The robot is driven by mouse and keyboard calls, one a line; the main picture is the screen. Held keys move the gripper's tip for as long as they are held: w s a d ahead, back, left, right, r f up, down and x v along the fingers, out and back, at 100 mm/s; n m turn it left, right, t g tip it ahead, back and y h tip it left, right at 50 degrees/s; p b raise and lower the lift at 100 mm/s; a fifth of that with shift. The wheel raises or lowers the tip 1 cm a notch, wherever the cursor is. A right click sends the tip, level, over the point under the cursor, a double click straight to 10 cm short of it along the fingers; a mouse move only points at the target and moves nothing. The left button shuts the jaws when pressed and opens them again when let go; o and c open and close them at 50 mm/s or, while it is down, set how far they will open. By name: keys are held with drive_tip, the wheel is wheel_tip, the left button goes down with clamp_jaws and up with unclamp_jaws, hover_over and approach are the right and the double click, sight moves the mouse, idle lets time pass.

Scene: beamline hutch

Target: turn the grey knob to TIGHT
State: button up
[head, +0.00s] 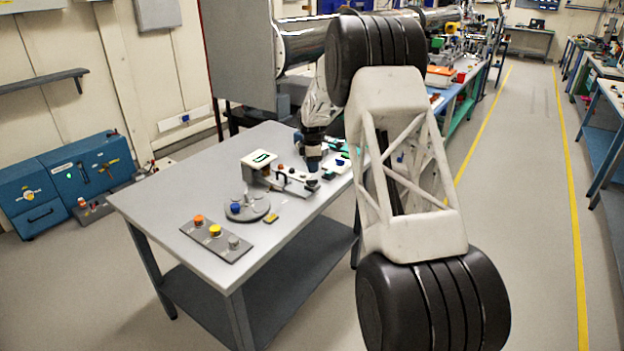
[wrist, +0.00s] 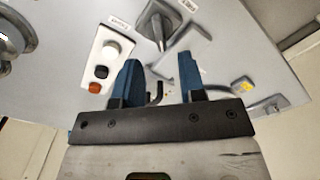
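The grey knob (head: 233,242) sits at the near right end of a dark grey panel (head: 218,247) on the table, in line with a yellow knob (head: 215,231) and an orange knob (head: 198,220). Any marks beside it are too small to read. My gripper (head: 313,165) is over the far part of the table, well apart from the panel. In the wrist view its two blue fingers (wrist: 157,80) are spread, with nothing visibly held. A black hooked piece shows between them. I cannot make out the grey knob in the wrist view.
A round grey base with a blue knob (head: 236,208) and a white-topped box (head: 259,160) stand between my gripper and the panel. The wrist view shows a white box with white, black and orange parts (wrist: 107,62) and a lever on a square base (wrist: 157,25). The table's near left is clear.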

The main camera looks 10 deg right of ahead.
sight(312, 182)
drive_tip(key=shift+f, duration=2.95)
clamp_jaws()
